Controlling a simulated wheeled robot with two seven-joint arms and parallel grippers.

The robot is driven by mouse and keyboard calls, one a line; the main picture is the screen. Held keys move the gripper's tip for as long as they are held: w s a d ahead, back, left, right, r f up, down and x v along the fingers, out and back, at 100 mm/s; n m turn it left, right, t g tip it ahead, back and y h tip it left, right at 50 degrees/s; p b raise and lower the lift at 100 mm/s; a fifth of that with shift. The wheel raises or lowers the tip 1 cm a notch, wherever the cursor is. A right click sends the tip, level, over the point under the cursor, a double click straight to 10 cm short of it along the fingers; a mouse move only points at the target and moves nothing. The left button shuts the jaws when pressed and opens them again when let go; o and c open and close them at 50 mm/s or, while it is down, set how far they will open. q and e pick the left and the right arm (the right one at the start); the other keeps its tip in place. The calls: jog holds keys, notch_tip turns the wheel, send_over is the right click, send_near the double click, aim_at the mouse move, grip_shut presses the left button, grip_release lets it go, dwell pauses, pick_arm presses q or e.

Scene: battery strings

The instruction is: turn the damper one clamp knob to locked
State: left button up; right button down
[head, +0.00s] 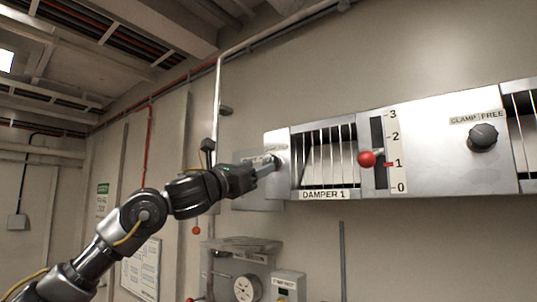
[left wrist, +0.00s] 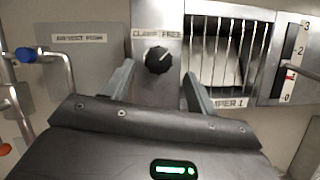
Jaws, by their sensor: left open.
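The damper one clamp knob (left wrist: 158,60) is a round black knob under a label reading CLAMP and FREE, left of the slatted DAMPER 1 window (left wrist: 222,55). A pale mark on it appears to point up and right, toward FREE. My left gripper (left wrist: 158,72) is open, with one finger on each side of the knob; I cannot tell whether they touch it. In the head view my left gripper (head: 268,166) is at the left end of the panel and mostly hides this knob. My right gripper is not in view.
A red-ball lever (head: 367,159) stands beside a 0 to 3 scale (head: 398,150), near 1. A second black clamp knob (head: 483,138) is farther right. A blue-handled pipe (left wrist: 27,55) is left of the panel. A gauge (head: 245,288) sits below.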

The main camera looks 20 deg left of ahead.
aim_at(267, 162)
pick_arm(q)
jog(key=p+x, duration=0.2)
jog(key=x, duration=0.2)
jog(key=shift+w+r, duration=0.25)
jog(key=shift+w+d+r+p, duration=0.2)
jog(key=shift+w+p, duration=0.15)
jog(key=shift+p, duration=0.15)
jog(key=shift+w+d+f, duration=0.1)
jog(key=shift+w+f, duration=0.05)
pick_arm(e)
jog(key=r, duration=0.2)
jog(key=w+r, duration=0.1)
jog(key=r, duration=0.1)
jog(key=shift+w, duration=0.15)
pick_arm(q)
jog(key=shift+c, duration=0.3)
jog(key=c, duration=0.9)
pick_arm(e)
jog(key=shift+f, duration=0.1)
